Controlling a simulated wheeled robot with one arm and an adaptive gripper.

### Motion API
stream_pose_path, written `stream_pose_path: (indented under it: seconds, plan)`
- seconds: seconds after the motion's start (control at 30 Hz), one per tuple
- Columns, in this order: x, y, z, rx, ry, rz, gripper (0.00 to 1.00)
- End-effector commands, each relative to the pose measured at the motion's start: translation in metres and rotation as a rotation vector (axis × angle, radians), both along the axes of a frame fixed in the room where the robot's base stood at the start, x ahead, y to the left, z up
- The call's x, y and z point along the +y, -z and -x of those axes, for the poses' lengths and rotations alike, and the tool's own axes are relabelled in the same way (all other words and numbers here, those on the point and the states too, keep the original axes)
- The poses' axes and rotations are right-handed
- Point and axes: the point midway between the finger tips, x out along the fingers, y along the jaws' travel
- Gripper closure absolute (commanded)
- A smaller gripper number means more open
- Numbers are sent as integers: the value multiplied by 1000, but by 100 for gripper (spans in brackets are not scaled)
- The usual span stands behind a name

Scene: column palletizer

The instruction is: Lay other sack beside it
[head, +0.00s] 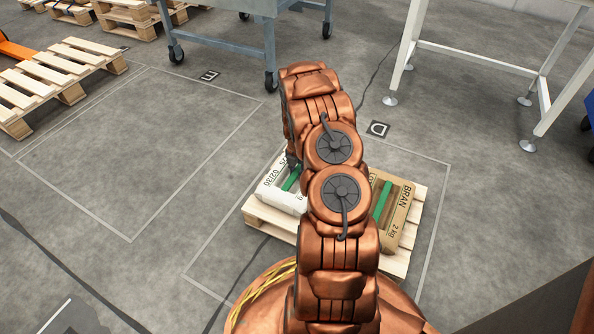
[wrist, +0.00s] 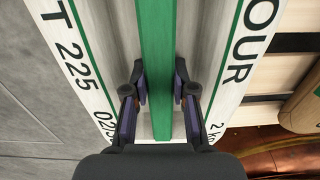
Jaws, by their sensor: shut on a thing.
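A white sack (head: 283,199) with a green handle strip (wrist: 157,45) is over the left part of a wooden pallet (head: 268,221). Its lettering, ending in "OUR", shows in the wrist view (wrist: 112,35). My gripper (wrist: 160,92) is shut on the green strip; in the head view my arm hides most of it. A brown sack (head: 402,212) marked "BRAN", with its own green strip, lies on the right part of the pallet. My arm hides the space between the sacks. I cannot tell whether the white sack touches the pallet.
The pallet stands in a floor outline marked D (head: 378,129). An empty outline marked E (head: 209,75) lies to the left. An empty pallet (head: 50,80) is at far left. A blue-grey wheeled table (head: 222,42) and a white-legged table (head: 478,59) stand behind.

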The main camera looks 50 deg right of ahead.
Motion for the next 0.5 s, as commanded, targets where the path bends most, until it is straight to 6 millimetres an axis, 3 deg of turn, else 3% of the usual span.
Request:
stream_pose_path:
  seconds: [0.47, 0.5]
  plan:
    - [-1, 4, -1, -3, -1, 2, 100]
    - [-1, 5, -1, -3, 0, 2, 70]
